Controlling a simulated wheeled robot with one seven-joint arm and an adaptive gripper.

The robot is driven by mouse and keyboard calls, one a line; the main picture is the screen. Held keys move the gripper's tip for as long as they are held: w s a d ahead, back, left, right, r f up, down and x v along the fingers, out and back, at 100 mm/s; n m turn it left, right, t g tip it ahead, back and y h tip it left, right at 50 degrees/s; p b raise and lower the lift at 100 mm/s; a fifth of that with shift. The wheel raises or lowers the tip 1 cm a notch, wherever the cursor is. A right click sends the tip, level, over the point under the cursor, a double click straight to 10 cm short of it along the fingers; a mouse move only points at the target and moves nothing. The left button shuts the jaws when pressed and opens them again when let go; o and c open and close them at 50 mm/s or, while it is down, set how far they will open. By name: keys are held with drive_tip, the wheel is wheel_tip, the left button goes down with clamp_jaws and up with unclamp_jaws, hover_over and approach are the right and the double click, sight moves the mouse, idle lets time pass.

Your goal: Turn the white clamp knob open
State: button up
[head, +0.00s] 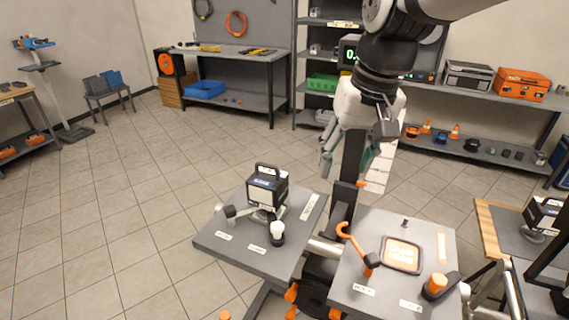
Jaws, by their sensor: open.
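A white knob (277,228) stands on a dark base at the front right of the left grey tabletop (215,244). It looks like the clamp knob, but its label is too small to read. A black boxy device (267,188) with a top handle stands behind it, with grey arms and a white-tipped lever (230,211) to the left.
The right grey tabletop (348,302) holds an orange hooked lever (354,243), an orange-framed plate (402,255) and an orange knob (437,283) on a dark base. Shelves and a workbench (232,53) stand behind. The tiled floor at left is clear.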

drive_tip(key=w+a+f+g+b, duration=0.1)
drive_tip(key=w+a+f, duration=0.6)
drive_tip(key=n+g+h+b, duration=0.1)
approach(277, 225)
wheel_tip(277, 225, down, 9)
drive_tip(key=shift+a+r+p, duration=0.1)
drive_tip(key=shift+r+p, duration=0.05)
drive_tip(key=shift+p, duration=0.35)
clamp_jaws()
